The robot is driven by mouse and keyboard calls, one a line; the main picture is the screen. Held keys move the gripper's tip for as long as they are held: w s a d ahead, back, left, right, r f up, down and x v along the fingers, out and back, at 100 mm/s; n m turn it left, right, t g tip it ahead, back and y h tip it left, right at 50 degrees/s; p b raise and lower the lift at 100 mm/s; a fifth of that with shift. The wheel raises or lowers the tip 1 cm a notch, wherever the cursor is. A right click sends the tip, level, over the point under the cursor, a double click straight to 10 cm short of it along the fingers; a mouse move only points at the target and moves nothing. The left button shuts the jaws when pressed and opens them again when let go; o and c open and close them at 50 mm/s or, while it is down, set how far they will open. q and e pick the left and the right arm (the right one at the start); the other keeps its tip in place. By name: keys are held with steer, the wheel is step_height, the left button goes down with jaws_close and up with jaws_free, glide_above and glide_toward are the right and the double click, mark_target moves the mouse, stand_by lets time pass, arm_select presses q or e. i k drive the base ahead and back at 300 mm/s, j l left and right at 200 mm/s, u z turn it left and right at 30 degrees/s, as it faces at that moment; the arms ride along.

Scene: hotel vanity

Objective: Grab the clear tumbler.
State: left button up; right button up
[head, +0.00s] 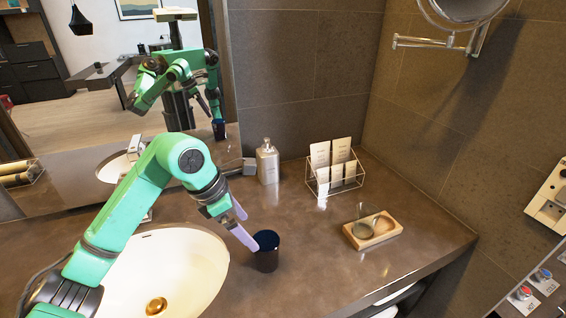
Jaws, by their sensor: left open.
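The clear tumbler (367,213) stands on a small wooden tray (385,236) on the right part of the counter. It is see-through and its outline is faint. My left gripper (246,229) is open and empty, over the counter to the left of the tray. Its fingers point toward a dark blue cup (266,255), with the lower fingertip close to the cup's left rim. I cannot tell whether they touch. The tumbler is well to the right of the gripper. My right gripper does not show directly.
A white oval sink (205,262) with a brass drain lies under my left arm. A soap dispenser (268,162) and a wire rack of cards (347,176) stand at the back. The mirror (95,125) reflects me. Bare counter lies between cup and tray.

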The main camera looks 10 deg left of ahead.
mark_target(367, 217)
steer(key=k+l, duration=0.25)
steer(key=k, duration=0.2)
steer(key=k+l, duration=0.25)
steer(key=k, duration=0.25)
steer(key=k+l, duration=0.25)
steer(key=k, duration=0.2)
